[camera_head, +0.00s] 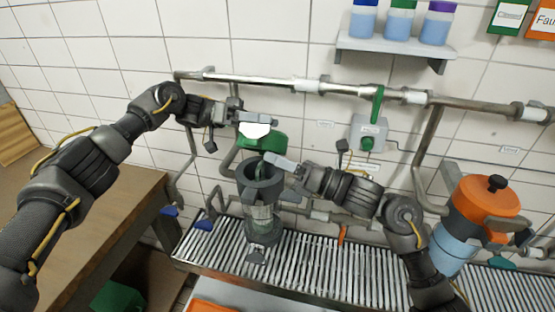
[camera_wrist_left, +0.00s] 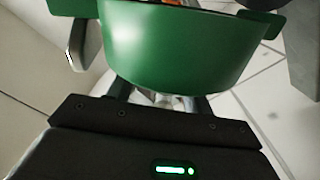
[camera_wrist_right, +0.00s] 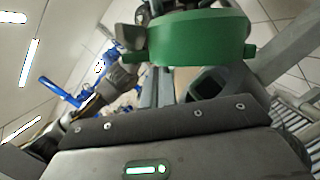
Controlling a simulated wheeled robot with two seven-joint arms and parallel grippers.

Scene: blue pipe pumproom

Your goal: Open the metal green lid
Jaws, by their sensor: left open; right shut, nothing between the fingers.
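The green lid (camera_head: 268,141) is tilted up behind the open mouth of a dark grey canister (camera_head: 246,187) with a clear lower body. My left gripper (camera_head: 262,119) is open at the lid's upper edge. In the left wrist view the lid (camera_wrist_left: 180,50) fills the space between the spread fingers; contact cannot be told. My right gripper (camera_head: 277,161) is shut and empty, its tips by the canister's rim, below the lid. In the right wrist view the lid (camera_wrist_right: 190,38) shows just beyond the closed fingers (camera_wrist_right: 158,85).
A slatted metal grate (camera_head: 330,265) lies under the canister. Pipes (camera_head: 270,80) and a grey box with a green handle (camera_head: 370,132) are on the tiled wall. An orange-topped container (camera_head: 485,205) stands right. A shelf with bottles (camera_head: 395,43) is above. A wooden table (camera_head: 105,215) is left.

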